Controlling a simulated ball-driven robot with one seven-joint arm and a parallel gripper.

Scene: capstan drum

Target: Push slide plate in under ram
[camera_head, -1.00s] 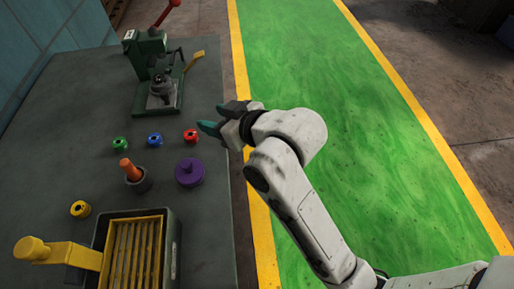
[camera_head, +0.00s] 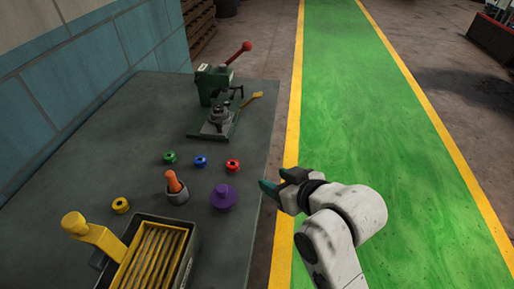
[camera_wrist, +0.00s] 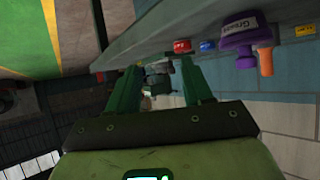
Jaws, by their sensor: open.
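The green press (camera_head: 214,86) with its red-knobbed lever stands at the far side of the grey table. A dark round fixture (camera_head: 219,116) sits on the press's base in front of the column; I take it to be on the slide plate, whose edges are too small to make out. A yellow handle (camera_head: 252,98) sticks out to the right of the base. My gripper (camera_head: 276,187) is open and empty, off the table's right edge, well short of the press. In the wrist view the press (camera_wrist: 157,82) shows small between my open fingers (camera_wrist: 163,90).
The green floor lane (camera_head: 345,110) is clear.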

